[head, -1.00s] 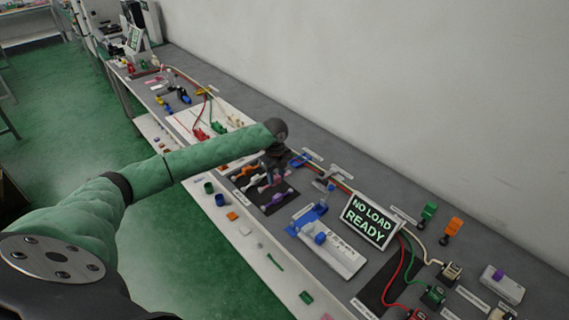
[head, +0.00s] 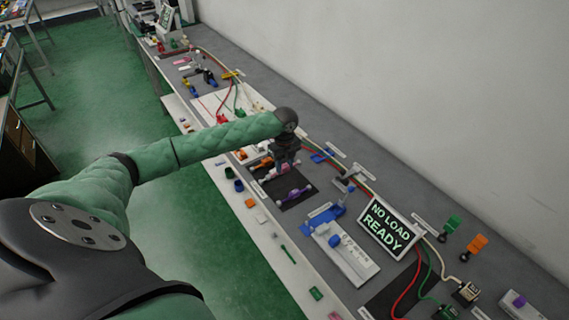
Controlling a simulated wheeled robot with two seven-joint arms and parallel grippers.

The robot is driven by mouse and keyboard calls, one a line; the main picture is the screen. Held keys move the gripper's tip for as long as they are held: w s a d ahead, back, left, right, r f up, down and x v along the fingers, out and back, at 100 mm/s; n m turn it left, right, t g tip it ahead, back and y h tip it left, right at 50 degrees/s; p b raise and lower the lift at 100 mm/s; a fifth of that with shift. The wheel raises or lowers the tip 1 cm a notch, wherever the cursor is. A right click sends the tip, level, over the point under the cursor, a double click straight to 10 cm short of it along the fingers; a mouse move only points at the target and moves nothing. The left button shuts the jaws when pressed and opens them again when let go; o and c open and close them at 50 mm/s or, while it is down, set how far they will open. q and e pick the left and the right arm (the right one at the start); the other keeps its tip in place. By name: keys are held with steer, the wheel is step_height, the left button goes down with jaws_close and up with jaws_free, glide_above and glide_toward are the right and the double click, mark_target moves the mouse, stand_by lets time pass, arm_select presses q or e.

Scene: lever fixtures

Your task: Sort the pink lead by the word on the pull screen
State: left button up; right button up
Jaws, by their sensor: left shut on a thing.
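The pull screen (head: 389,227) stands tilted on the bench and reads "NO LOAD READY". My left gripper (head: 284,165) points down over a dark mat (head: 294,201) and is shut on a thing. A bit of the pink lead (head: 281,169) shows at its fingertips; the gripper hides most of it. My right gripper is out of view.
Red and green cables run along the back. A wall closes the bench behind.

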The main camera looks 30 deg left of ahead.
mark_target(285, 172)
arm_select(q)
steer(key=shift+r, duration=0.1)
steer(key=shift+f, duration=0.95)
steer(key=shift+f+b, duration=0.3)
steer(key=shift+f, duration=0.4)
steer(key=shift+r+p, duration=0.1)
steer(key=shift+p, duration=0.3)
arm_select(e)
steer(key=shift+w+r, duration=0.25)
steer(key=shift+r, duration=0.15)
arm_select(q)
steer(key=shift+f, duration=0.75)
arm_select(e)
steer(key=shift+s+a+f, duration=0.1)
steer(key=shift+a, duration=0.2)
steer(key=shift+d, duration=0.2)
